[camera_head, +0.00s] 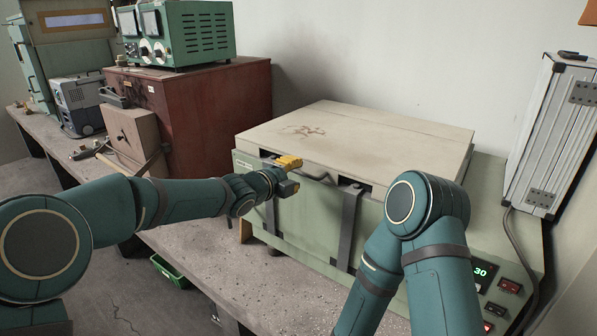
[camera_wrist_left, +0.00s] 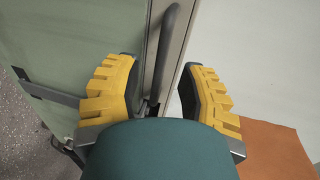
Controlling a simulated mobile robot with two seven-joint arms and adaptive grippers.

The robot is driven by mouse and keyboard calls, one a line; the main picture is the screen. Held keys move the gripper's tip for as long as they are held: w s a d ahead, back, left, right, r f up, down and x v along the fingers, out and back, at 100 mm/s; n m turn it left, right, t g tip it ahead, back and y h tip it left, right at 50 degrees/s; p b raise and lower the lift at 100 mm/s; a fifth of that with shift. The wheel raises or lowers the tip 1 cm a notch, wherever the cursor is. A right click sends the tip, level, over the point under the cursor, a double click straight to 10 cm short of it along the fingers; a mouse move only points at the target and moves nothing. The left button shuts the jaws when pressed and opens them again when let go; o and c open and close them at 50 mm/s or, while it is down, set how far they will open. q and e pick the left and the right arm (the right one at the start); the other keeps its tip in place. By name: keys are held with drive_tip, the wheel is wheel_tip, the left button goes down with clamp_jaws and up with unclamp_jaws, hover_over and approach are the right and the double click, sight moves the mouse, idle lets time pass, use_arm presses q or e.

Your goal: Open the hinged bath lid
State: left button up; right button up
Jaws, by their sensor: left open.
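The bath (camera_head: 300,213) is a pale green box on the bench, with a cream, stained lid (camera_head: 385,135) lying shut on top. A dark bar handle (camera_head: 316,178) sits on the lid's front edge, between two dark straps. My left gripper (camera_head: 290,174), with yellow fingers, is at the front edge near the handle's left end. In the left wrist view, the open fingers (camera_wrist_left: 158,95) stand on either side of the handle (camera_wrist_left: 172,45); whether they touch it I cannot tell. My right arm shows in front of the bath, but its gripper is out of view.
A red-brown cabinet (camera_head: 222,110) carrying a green instrument (camera_head: 180,32) stands left of the bath. A metal case (camera_head: 556,130) stands at its right, with a cable hanging down. A wall rises behind the lid. A lit display (camera_head: 481,272) sits at front right.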

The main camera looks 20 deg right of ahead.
use_arm(q)
drive_tip(key=shift+x, duration=1.3)
clamp_jaws()
drive_tip(key=shift+r, duration=0.1)
